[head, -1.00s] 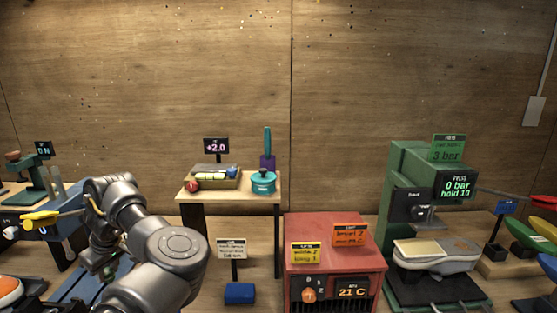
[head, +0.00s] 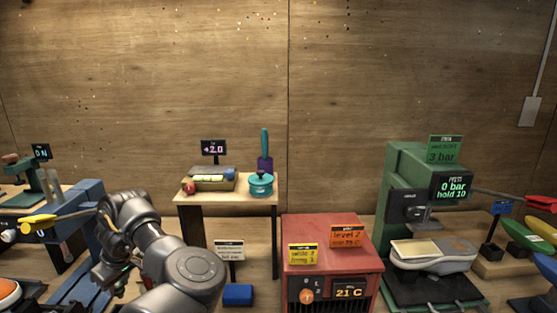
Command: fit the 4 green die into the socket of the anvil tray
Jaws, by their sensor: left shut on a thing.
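My left gripper (head: 108,277) is low at the left of the head view, beside the blue press (head: 84,203) with the yellow lever (head: 38,220). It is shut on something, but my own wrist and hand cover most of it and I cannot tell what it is. A small green spot shows at the hand. I cannot make out the 4 green die, the anvil tray or its socket. My right gripper is not in view.
A red heater box (head: 333,262) stands at centre right, with a green press (head: 408,180) holding a sneaker (head: 432,255) beside it. A small wooden stand (head: 222,197) carries a tray and a teal pot (head: 261,184). A blue block (head: 237,294) lies in front.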

